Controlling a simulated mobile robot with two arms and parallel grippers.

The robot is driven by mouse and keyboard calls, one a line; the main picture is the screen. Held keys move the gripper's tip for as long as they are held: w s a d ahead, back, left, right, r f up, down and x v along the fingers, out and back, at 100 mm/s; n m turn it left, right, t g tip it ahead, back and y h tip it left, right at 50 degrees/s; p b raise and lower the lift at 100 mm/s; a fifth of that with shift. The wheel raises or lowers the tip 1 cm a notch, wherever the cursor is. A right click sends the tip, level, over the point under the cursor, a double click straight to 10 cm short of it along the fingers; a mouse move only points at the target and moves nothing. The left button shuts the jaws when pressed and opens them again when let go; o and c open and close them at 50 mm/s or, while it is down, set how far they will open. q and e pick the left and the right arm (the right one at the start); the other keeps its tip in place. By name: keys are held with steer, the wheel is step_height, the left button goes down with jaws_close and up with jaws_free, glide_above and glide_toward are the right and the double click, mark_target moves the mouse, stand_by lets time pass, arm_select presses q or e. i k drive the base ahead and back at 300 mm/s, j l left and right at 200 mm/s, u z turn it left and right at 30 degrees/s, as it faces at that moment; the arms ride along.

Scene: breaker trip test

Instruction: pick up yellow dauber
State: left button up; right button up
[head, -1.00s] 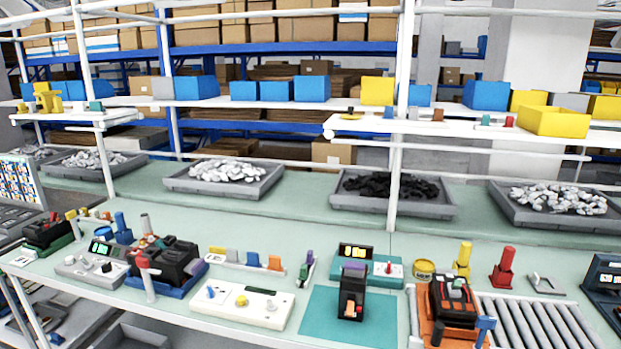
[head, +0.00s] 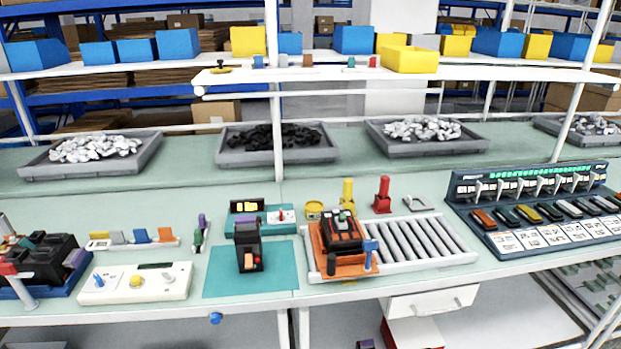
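The yellow dauber (head: 347,192) appears to be the upright yellow piece on the green bench, behind the roller conveyor. It stands between a round yellow tin (head: 314,210) on its left and a similar red upright piece (head: 382,194) on its right. Its lower part is partly hidden behind the black breaker (head: 342,232) on the orange fixture. Neither of my grippers is in view.
The roller conveyor (head: 425,240) with the orange fixture lies in front of the dauber. A black device (head: 249,250) stands on a teal mat to the left. A dark test rack (head: 545,210) fills the right. The bench behind the dauber is clear up to the grey trays (head: 277,155).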

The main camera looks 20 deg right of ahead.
mark_target(348, 184)
steer(key=i+u, duration=0.15)
steer(key=i, duration=0.75)
